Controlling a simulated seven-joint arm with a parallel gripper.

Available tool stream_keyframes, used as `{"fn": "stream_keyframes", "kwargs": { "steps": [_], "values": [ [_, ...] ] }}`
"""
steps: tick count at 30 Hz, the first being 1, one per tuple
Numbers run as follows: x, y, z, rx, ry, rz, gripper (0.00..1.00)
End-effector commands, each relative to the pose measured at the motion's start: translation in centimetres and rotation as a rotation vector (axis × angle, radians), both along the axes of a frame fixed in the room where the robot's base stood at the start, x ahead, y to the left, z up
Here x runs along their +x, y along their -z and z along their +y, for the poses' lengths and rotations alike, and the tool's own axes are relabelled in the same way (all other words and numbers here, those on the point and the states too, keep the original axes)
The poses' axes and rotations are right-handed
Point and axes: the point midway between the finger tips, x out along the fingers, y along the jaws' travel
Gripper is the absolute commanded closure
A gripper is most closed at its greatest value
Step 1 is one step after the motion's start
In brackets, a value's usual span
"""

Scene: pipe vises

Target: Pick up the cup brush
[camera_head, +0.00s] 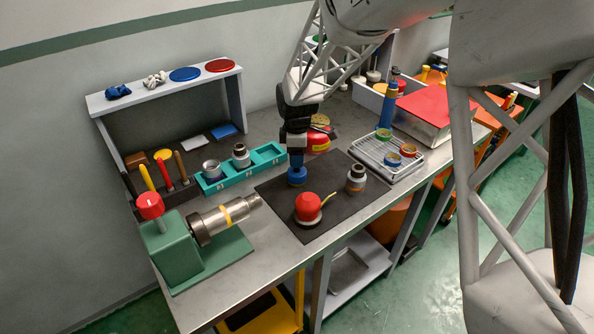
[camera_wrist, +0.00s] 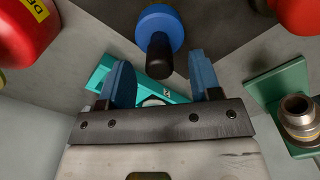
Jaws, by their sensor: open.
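The piece I take to be the cup brush (camera_wrist: 160,22) has a round blue body and a short black handle that points towards the camera in the wrist view. In the head view its blue body (camera_head: 297,179) stands on the dark mat, directly under my gripper (camera_head: 296,158), which hides its upper part. In the wrist view my gripper (camera_wrist: 163,78) has its two blue fingers spread apart. The black handle lies just beyond the gap between the fingertips, apart from both fingers. Nothing is held.
A red canister (camera_head: 318,142) stands close behind my gripper. A red domed item (camera_head: 308,207) and a grey jar (camera_head: 356,178) share the mat (camera_head: 275,205). A teal tray (camera_head: 262,160) lies to the left. A green vise (camera_head: 175,250) holds a metal pipe (camera_head: 218,217) at front left.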

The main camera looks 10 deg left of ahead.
Motion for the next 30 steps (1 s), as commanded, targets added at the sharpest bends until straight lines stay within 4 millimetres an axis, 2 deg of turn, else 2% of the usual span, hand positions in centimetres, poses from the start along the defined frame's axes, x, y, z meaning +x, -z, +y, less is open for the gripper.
{"fn": "stream_keyframes", "kwargs": {
  "steps": [6,10,28,29,30],
  "values": [
    [0.0,2.6,0.0,-0.001,0.000,0.002,0.42],
    [0.1,3.5,0.0,0.000,0.000,-0.001,0.42],
    [0.1,3.8,0.0,0.000,0.000,-0.001,0.42],
    [0.1,3.8,0.0,0.000,0.000,-0.001,0.43],
    [0.1,3.8,0.0,0.000,0.000,-0.001,0.50]
  ]
}}
